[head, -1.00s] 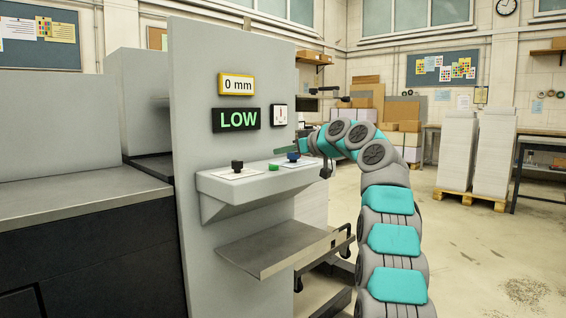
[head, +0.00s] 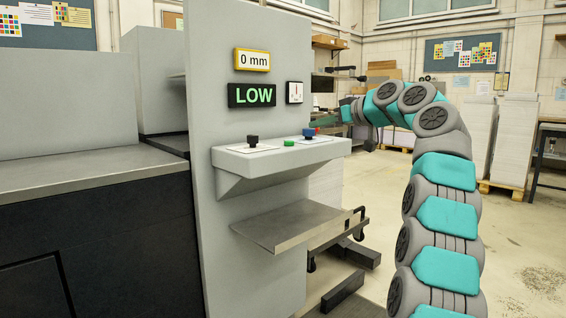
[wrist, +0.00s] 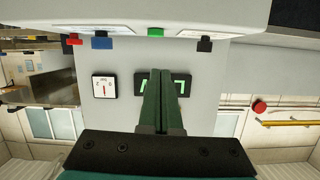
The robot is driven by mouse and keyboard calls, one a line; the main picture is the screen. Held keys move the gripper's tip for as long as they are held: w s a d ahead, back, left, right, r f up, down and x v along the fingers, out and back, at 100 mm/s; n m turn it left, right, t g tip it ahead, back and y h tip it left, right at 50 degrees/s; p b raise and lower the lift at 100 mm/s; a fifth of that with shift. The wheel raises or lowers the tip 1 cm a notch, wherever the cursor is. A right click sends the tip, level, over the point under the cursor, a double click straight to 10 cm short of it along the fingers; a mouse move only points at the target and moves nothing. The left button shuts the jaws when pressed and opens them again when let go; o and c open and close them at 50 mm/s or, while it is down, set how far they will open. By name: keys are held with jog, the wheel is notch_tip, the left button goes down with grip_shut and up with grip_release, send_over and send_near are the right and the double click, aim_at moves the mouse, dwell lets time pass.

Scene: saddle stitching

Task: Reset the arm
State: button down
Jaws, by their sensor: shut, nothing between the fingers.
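My gripper (wrist: 163,72) is shut and empty, its two dark green fingers together. The wrist view is upside down, and there the fingers overlap the green LOW display (wrist: 181,85). In the head view my gripper (head: 324,114) is small and partly unclear, just right of the panel's edge and above the control shelf, apart from it. My arm arches up from the lower right and reaches left. The control shelf (head: 240,161) carries a black knob (head: 252,140), a green button (head: 289,143) and a blue knob (head: 309,132) with a red part beside it.
The grey machine panel (head: 215,60) bears a "0 mm" display (head: 252,59), the LOW display and a small dial (head: 295,92). A metal tray (head: 290,232) juts out below the shelf. Paper stacks (head: 500,140) stand on pallets behind. The floor at right is open.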

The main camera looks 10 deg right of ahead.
jog(key=s+a+f+m+g+h, duration=0.1)
jog(key=s+a+f+g, duration=0.1)
jog(key=s+a+f, duration=0.35)
jog(key=s+a+f+m+g+h, duration=0.1)
jog(key=s+a+f+m+g, duration=0.15)
jog(key=s+f, duration=0.55)
jog(key=s+a+f+m+g+h, duration=0.1)
jog(key=s+a+f+g, duration=0.25)
jog(key=s+f, duration=0.35)
jog(key=s+d+f+g+h, duration=0.2)
jog(key=s+f, duration=0.5)
jog(key=s, duration=0.5)
jog(key=s+d+f+m+g+h, duration=0.1)
jog(key=s+d+f+g+h, duration=0.1)
jog(key=s+f, duration=0.6)
jog(key=s+d+f+m+g+h, duration=0.1)
jog(key=s+f, duration=0.6)
jog(key=s, duration=0.9)
jog(key=shift+s+d+f+g+h+p, duration=0.25)
jog(key=shift+d+g+h+p, duration=0.2)
jog(key=shift+d, duration=0.55)
